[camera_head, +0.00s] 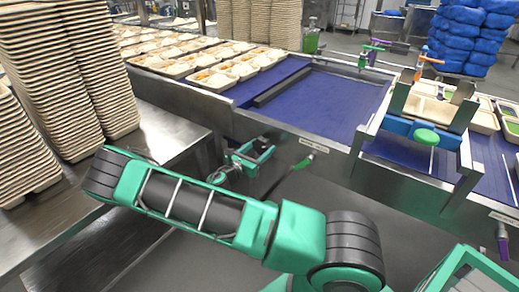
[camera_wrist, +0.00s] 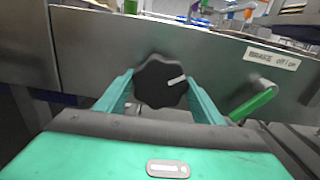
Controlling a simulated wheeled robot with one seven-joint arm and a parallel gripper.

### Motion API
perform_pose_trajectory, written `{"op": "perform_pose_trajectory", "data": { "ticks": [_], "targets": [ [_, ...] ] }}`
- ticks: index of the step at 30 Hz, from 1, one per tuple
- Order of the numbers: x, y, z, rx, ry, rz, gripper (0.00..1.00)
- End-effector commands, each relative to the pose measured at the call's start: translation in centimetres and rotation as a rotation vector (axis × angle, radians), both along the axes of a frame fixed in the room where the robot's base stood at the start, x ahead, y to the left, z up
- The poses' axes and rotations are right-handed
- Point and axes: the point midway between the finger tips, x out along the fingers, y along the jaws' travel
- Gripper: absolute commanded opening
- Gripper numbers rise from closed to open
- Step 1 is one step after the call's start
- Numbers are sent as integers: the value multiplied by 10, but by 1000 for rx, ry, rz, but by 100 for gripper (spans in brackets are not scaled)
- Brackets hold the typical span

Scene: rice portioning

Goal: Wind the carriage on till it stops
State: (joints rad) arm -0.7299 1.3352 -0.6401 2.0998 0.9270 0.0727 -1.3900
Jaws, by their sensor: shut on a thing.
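A black lobed knob (camera_wrist: 160,82) with a white pointer mark sits on the steel side of the conveyor in the wrist view. The pointer is tilted a little up to the right. My gripper (camera_wrist: 161,88) has one teal finger on each side of the knob and is shut on it. In the head view my gripper (camera_head: 252,160) is at the conveyor's front side, and the knob is hidden there. A frame with a blue bar and a green knob (camera_head: 425,136), which looks like the carriage, spans the belt at the right.
A green lever (camera_wrist: 253,105) stands right of the knob, below a label (camera_wrist: 272,57) reading "BRAKE off/on". Filled trays (camera_head: 222,75) line the far belt. Tall tray stacks (camera_head: 75,70) stand on the left table.

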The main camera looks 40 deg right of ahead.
Motion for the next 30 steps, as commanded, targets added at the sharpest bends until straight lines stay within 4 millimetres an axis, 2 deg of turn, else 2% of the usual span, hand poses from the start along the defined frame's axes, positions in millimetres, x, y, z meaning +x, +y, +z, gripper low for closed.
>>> {"op": "perform_pose_trajectory", "data": {
  "ticks": [1,4,14,24,30],
  "targets": [
    [6,3,5,-20,28,14,42],
    [6,3,4,-40,86,14,42],
    [7,4,3,-48,114,15,42],
    [7,4,2,-134,355,17,42],
    [7,4,1,-136,366,17,42]
  ]
}}
